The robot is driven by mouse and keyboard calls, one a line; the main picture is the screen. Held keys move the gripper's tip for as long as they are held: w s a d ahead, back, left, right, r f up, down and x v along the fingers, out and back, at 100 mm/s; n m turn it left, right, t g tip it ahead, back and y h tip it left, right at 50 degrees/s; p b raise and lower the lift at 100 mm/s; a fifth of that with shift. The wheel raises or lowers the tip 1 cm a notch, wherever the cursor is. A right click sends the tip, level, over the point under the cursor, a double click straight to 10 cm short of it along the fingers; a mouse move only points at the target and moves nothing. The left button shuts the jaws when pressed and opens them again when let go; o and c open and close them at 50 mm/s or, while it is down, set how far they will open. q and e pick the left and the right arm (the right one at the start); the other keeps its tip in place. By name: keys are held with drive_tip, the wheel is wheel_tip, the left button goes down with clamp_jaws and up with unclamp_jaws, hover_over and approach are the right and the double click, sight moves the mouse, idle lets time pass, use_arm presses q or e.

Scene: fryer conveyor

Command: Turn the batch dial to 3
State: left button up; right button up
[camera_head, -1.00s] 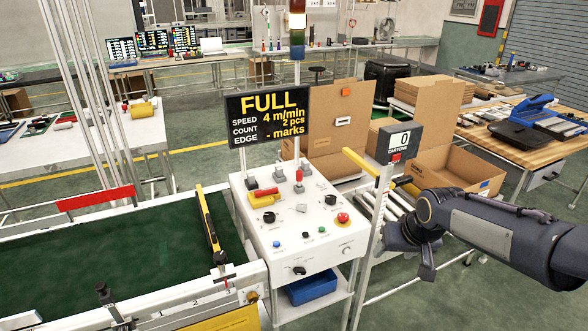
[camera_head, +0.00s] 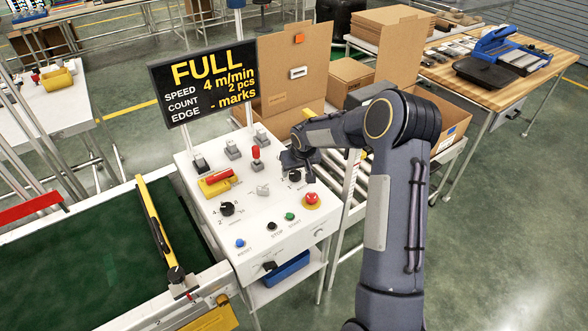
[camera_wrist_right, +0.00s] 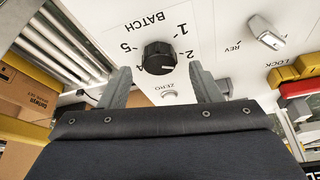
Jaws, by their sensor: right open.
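The batch dial (camera_wrist_right: 158,57) is a round black knob on a white panel, with the word BATCH and numbers printed around it. Its pointer setting is not clear to me. In the head view the dial (camera_head: 295,177) sits at the panel's right side, just beside my right gripper (camera_head: 289,162). In the wrist view my right gripper (camera_wrist_right: 161,78) is open, its two fingers spread to either side of the dial's lower part. The fingers look apart from the knob; their height above the panel is hard to judge. My left gripper is not in view.
On the control panel (camera_head: 200,228) are a red emergency button (camera_head: 311,200), another black dial (camera_head: 227,209), a red-handled lever (camera_head: 256,158) and small coloured buttons. The FULL display (camera_head: 205,85) stands behind the panel. A conveyor (camera_head: 120,262) lies to the left.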

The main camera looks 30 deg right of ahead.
sight(294, 174)
drive_tip(key=shift+x, duration=1.25)
drive_tip(key=c, duration=1)
drive_tip(key=shift+f+b, duration=0.1)
drive_tip(key=shift+b, duration=0.35)
drive_tip(key=m+h+b, duration=0.1)
drive_tip(key=m+b, duration=0.1)
drive_tip(key=b, duration=0.1)
drive_tip(key=m+b, duration=0.2)
drive_tip(key=b, duration=0.1)
drive_tip(key=shift+w+a+f+m+g+h+b, duration=0.1)
drive_tip(key=shift+a+f+m+g+h+b, duration=0.05)
drive_tip(key=shift+a+m+g+h+b, duration=0.2)
drive_tip(key=shift+d+m+g+h+b, duration=0.1)
drive_tip(key=shift+m+g+h+b, duration=0.3)
drive_tip(key=shift+m+b, duration=0.7)
drive_tip(key=m, duration=0.2)
drive_tip(key=shift+r+m+g+h, duration=0.25)
drive_tip(key=shift+m+h, duration=0.1)
drive_tip(key=shift+m+g, duration=0.4)
drive_tip(key=shift+m, duration=0.8)
